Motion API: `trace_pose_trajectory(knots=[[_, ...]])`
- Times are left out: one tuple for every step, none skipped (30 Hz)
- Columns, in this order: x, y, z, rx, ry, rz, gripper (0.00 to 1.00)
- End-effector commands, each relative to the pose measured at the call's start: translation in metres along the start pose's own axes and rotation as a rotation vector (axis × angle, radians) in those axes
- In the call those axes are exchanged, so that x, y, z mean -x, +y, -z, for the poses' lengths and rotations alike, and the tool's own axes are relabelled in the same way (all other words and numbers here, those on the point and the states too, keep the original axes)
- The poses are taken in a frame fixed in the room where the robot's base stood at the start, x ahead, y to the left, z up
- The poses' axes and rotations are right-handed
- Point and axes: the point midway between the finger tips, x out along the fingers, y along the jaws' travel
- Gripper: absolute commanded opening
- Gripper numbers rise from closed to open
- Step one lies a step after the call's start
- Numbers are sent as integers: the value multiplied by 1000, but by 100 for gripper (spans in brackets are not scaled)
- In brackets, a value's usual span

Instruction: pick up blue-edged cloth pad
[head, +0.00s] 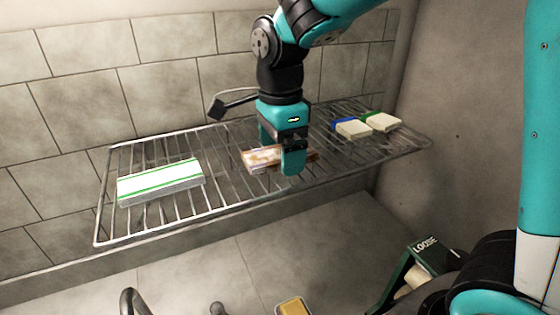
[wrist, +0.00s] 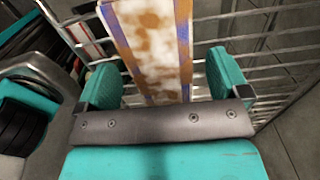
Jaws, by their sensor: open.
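The blue-edged cloth pad (head: 259,160) is a flat, folded, pale pad with brown stains lying on a wire rack (head: 101,205). In the wrist view the pad (wrist: 153,45) shows thin blue lines and tan bands along its long edges. My gripper (head: 280,153) is over the pad, pointing down, and partly hides it in the head view. In the wrist view my gripper's (wrist: 164,80) teal fingers are open, one on each side of the pad with gaps between. The pad's near end is hidden behind the gripper body.
A white cloth with green stripes (head: 160,183) lies at the left of the rack. A blue-and-cream block (head: 354,130) and a green-and-cream block (head: 384,122) lie at the right. Below stand a green holder marked LOOSE (head: 424,247) and a yellow-topped item (head: 293,307). A tiled wall is behind.

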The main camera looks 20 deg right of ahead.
Motion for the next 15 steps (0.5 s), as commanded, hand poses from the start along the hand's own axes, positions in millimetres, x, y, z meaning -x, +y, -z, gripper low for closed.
trace_pose_trajectory(knots=[[1,0,0,0,0,0,94],[1,0,0,0,0,0,87],[1,0,0,0,0,0,78],[1,0,0,0,0,0,71],[1,0,0,0,0,0,64],[1,0,0,0,0,0,55],[1,0,0,0,0,0,48],[1,0,0,0,0,0,41],[1,0,0,0,0,0,40],[1,0,0,0,0,0,39],[1,0,0,0,0,0,39],[1,0,0,0,0,0,39],[1,0,0,0,0,0,39],[1,0,0,0,0,0,39],[1,0,0,0,0,0,39]])
